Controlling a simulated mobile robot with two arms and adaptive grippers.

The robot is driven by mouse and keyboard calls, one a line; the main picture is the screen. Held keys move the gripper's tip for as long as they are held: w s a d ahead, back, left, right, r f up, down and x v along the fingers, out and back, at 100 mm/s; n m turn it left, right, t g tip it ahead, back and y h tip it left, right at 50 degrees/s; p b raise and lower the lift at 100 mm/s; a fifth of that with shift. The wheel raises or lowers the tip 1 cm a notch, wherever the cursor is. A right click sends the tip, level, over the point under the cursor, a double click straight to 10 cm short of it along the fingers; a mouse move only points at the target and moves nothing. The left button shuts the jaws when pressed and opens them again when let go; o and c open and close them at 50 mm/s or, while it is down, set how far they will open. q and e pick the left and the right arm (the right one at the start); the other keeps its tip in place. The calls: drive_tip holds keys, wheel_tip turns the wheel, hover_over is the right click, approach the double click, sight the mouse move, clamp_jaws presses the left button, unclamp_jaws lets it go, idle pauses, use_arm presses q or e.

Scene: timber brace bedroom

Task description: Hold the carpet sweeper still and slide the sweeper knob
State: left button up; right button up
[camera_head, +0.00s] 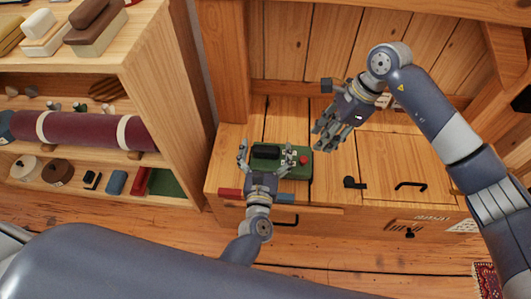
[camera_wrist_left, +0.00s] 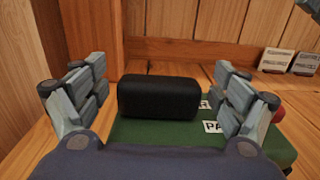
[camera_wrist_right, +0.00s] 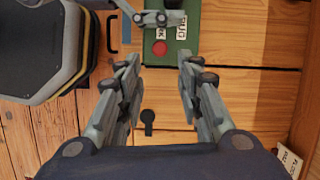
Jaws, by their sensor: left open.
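The carpet sweeper is a green block (camera_head: 298,151) with a black bar (camera_wrist_left: 158,97) and white labels on top. It sits on a wooden chest. The red sweeper knob (camera_head: 303,161) is at its right end and also shows in the right wrist view (camera_wrist_right: 159,48). My left gripper (camera_head: 264,158) is open, its fingers on either side of the black bar with gaps to it. I cannot tell whether they touch the green block. My right gripper (camera_head: 328,132) is open and empty, above the chest to the right of the knob.
A wooden shelf unit (camera_head: 170,60) with brushes, a rolled maroon carpet (camera_head: 90,130) and small items stands at left. The chest top (camera_head: 395,150) is bare right of the sweeper, apart from a black latch (camera_head: 354,183) and handle (camera_head: 410,185). Small label cards (camera_wrist_left: 275,61) stand behind.

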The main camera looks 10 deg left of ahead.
use_arm(q)
drive_tip(key=shift+c, duration=0.2)
drive_tip(key=c, duration=1.4)
drive_tip(key=shift+c, duration=0.6)
use_arm(e)
drive_tip(key=shift+c, duration=0.8)
drive_tip(key=c, duration=0.4)
drive_tip(key=s+a+f+m+y, duration=0.1)
drive_tip(key=s, duration=0.1)
drive_tip(key=s+a+f+m+g+y, duration=0.1)
drive_tip(key=s+y, duration=0.1)
drive_tip(key=s+a+f+m+y, duration=0.1)
drive_tip(key=s+f+m+y, duration=0.1)
drive_tip(key=shift+s+a+f+g, duration=0.1)
drive_tip(key=shift+s+a+g, duration=0.2)
drive_tip(key=shift+s, duration=0.1)
clamp_jaws()
drive_tip(key=s+d+f+m+t+y, duration=0.2)
drive_tip(key=d+m+t, duration=0.3)
drive_tip(key=m, duration=0.7)
drive_tip(key=s+d+f+m+t+y, duration=0.2)
drive_tip(key=s+d+m+t, duration=0.3)
drive_tip(key=m, duration=0.6)
drive_tip(key=shift+s+d+f+m+t+y, duration=0.15)
drive_tip(key=shift+s+d+m+t+y, duration=0.2)
drive_tip(key=shift+d+y, duration=0.5)
